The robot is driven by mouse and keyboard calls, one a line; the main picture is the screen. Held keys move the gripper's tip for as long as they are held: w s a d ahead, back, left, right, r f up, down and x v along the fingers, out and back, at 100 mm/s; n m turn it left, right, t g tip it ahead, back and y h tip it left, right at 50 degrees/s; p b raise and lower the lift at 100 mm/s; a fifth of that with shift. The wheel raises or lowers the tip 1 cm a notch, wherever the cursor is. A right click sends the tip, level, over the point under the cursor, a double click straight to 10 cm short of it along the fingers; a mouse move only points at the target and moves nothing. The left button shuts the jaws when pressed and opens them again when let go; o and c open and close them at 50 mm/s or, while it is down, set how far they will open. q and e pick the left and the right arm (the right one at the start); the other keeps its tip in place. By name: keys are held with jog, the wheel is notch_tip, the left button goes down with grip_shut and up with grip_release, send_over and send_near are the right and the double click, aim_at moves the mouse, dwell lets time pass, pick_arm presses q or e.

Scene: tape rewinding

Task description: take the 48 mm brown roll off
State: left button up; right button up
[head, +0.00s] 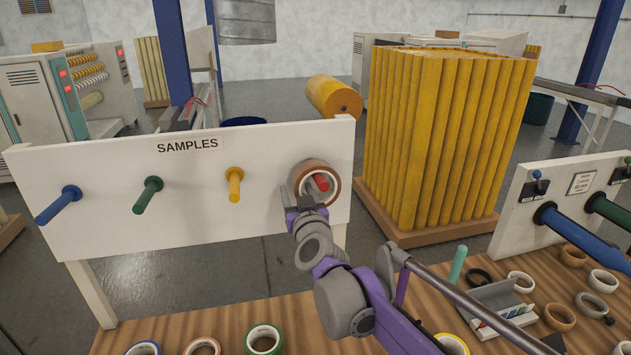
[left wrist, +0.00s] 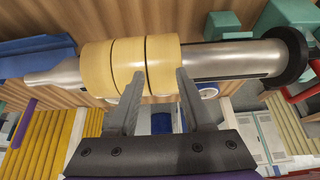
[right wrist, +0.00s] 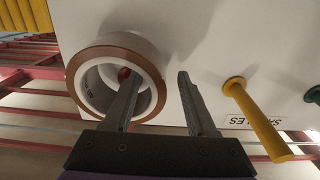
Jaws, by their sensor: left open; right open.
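The brown roll (head: 333,187) hangs on the red peg (head: 322,182) at the right end of the white SAMPLES board. In the right wrist view the brown roll (right wrist: 72,80) shows its pale core with a small dark marking, and the red peg tip (right wrist: 124,74) lies inside its hole. My right gripper (right wrist: 158,75) is open at the roll. One finger overlaps the hole and the other is outside the rim; contact cannot be told. My left gripper (left wrist: 157,80) is open below a metal shaft (left wrist: 225,60) carrying cream rolls (left wrist: 130,65); it is outside the head view.
Blue (head: 58,206), green (head: 148,195) and yellow (head: 235,185) pegs stick out bare from the board (head: 100,205). Several tape rolls lie on the wooden table (head: 290,305) below.

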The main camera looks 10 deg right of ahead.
aim_at(298, 182)
jog(key=shift+s, duration=0.15)
jog(key=shift+c, duration=0.4)
pick_arm(q)
jog(key=shift+s, duration=0.15)
pick_arm(e)
grip_shut()
jog(key=shift+r, duration=0.4)
jog(key=shift+s+r+b, duration=0.2)
jog(key=shift+r+b, duration=0.05)
jog(key=shift+r, duration=0.4)
jog(key=shift+s+r+b, duration=0.2)
jog(key=shift+r, duration=0.4)
pick_arm(q)
notch_tip(298, 182, down, 6)
jog(key=s+b, duration=0.2)
jog(key=b, duration=0.1)
jog(key=shift+r, duration=0.15)
pick_arm(e)
jog(key=s, duration=1.7)
jog(key=shift+r, duration=0.1)
